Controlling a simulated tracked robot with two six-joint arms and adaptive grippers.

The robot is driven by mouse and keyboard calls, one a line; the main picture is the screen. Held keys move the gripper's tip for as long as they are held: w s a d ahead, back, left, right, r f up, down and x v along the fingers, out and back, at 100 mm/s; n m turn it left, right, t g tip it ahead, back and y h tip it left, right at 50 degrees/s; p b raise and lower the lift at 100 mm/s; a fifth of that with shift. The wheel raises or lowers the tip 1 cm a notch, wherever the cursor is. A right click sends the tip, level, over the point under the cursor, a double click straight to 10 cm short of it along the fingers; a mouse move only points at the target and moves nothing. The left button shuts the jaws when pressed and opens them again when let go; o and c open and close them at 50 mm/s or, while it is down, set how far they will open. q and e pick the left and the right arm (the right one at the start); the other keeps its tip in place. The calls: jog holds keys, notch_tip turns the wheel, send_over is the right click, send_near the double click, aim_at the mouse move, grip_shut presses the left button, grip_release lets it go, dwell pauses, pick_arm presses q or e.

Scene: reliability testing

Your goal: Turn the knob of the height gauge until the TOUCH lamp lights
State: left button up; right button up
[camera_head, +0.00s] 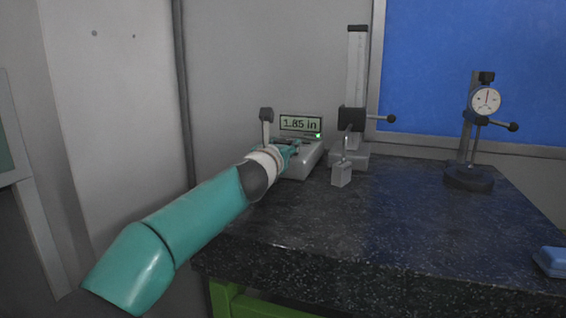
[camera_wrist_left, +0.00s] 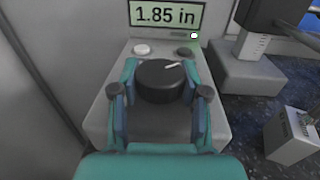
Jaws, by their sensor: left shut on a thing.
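The height gauge's console (camera_head: 302,162) stands at the table's back left, its display (camera_head: 300,123) reading 1.85 in. A small lamp (camera_head: 318,135) at the display's lower right glows green; in the left wrist view it shows as a bright spot (camera_wrist_left: 194,35). Its label is not readable. The dark round knob (camera_wrist_left: 158,82), with a white pointer line aimed right and slightly up, sits on the console. My left gripper (camera_wrist_left: 159,68) is shut on the knob, a finger at each side. The gauge column (camera_head: 356,75) carries a slider (camera_head: 351,119) and a probe above a grey block (camera_head: 341,175); contact is unclear.
A dial indicator stand (camera_head: 468,178) is at the table's right. A blue object (camera_head: 550,261) lies at the right edge. A light round button (camera_wrist_left: 142,49) and a dark one (camera_wrist_left: 184,51) sit behind the knob. The middle of the dark table (camera_head: 400,235) is clear.

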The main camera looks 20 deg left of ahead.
pick_arm(q)
jog(key=n+y, duration=0.2)
jog(key=y, duration=0.1)
jog(key=shift+d+y, duration=0.15)
jog(key=shift+y, duration=0.15)
jog(key=shift+r+n+g+y, duration=0.1)
jog(key=shift+n+g+y, duration=0.5)
jog(key=shift+n+y, duration=0.5)
jog(key=shift+y, duration=0.3)
jog(key=o, duration=1.2)
jog(key=shift+c, duration=0.2)
jog(key=shift+s, duration=0.1)
jog(key=v, duration=1.1)
jog(key=shift+s+d, duration=0.1)
jog(key=shift+s, duration=0.25)
